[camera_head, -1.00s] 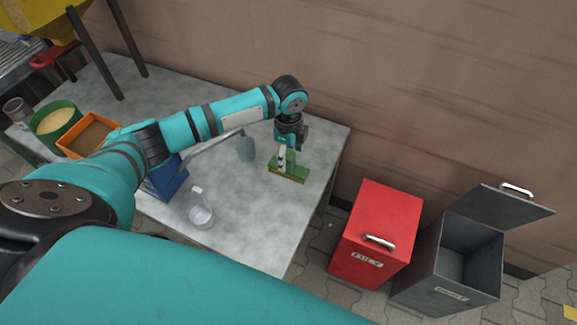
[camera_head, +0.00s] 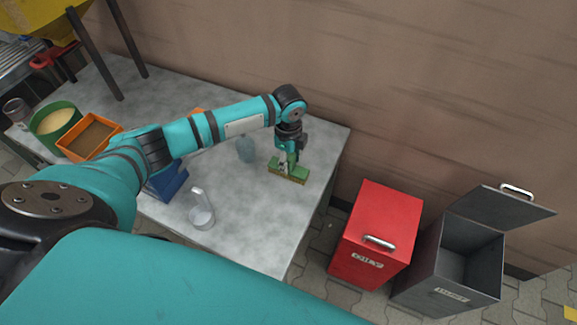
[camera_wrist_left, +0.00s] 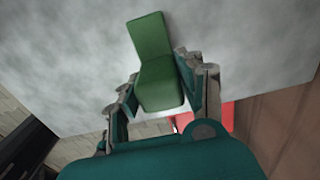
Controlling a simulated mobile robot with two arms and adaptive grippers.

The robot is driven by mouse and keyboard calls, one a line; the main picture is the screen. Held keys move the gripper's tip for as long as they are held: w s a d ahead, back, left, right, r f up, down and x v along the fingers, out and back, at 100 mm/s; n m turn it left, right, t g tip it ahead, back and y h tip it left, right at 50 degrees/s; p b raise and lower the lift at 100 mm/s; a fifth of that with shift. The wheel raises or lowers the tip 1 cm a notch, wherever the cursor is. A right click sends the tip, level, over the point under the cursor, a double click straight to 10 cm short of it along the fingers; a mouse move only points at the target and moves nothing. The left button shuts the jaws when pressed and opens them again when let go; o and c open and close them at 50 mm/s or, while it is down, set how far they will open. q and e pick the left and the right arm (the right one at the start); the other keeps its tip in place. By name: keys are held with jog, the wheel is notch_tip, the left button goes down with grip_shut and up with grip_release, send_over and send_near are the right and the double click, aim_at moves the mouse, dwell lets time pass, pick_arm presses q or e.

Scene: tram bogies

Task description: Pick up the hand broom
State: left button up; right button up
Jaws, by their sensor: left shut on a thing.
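The hand broom (camera_head: 287,175) is green with a paler yellowish underside. It stands on the grey table near the right edge in the head view. My left gripper (camera_head: 289,157) reaches down over it from above and is shut on its upright green handle. In the left wrist view the green broom (camera_wrist_left: 153,45) lies between the two fingers of my left gripper (camera_wrist_left: 157,80). The table surface shows behind it. I cannot tell any gap between broom and table. My right gripper is not in view.
On the grey table (camera_head: 245,235) stand a clear scoop-like cup (camera_head: 202,215), a blue box (camera_head: 168,185), an orange tray (camera_head: 92,154) and a green tub (camera_head: 53,121). A red bin (camera_head: 383,215) and an open grey bin (camera_head: 455,285) stand right of the table. A wall rises behind.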

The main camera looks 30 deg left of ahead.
pick_arm(q)
jog(key=shift+r, duration=0.5)
jog(key=r, duration=0.2)
jog(key=shift+s+r, duration=0.3)
jog(key=shift+s, duration=0.1)
jog(key=s+d+r, duration=0.1)
jog(key=s+d, duration=0.2)
jog(key=s, duration=1.2)
jog(key=shift+r+p, duration=0.2)
jog(key=shift+p, duration=0.2)
